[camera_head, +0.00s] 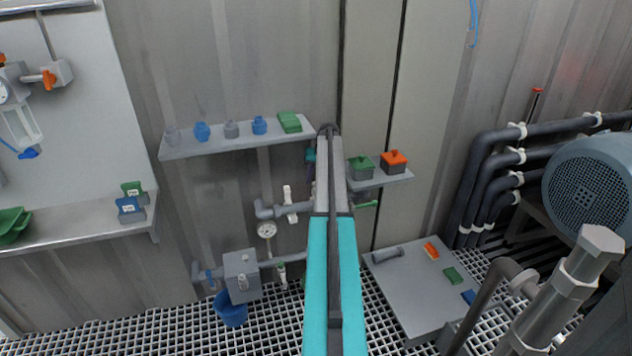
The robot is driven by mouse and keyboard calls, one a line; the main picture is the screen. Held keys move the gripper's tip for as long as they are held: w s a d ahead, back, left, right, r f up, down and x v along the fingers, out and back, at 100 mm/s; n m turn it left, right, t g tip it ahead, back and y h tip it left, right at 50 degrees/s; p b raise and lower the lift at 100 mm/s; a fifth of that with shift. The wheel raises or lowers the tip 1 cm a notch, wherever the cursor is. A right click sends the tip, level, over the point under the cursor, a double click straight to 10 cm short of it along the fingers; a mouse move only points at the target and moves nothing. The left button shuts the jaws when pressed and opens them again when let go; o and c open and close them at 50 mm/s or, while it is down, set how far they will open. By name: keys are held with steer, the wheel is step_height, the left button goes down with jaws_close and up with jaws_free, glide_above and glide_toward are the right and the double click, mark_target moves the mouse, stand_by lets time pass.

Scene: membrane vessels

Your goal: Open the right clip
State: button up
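My arm, teal and grey, rises through the middle of the view and ends in a dark joint at shelf height. My gripper is not visible; the arm may hide it. I cannot pick out the right clip with certainty. A grey box (237,268) on the low pipe, left of my arm, has a small light latch-like part (243,283) on its front. A white upright part (289,203) sits on the grey pipe above it. Anything directly behind my arm is hidden.
A wall shelf (210,149) holds small blue and grey parts. A small shelf (398,180) holds green and orange lidded boxes. A grey platform (408,291) with small parts and dark pipes (476,180) lie right.

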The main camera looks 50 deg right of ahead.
steer(key=v, duration=1)
steer(key=shift+r, duration=0.25)
steer(key=shift+s, duration=0.15)
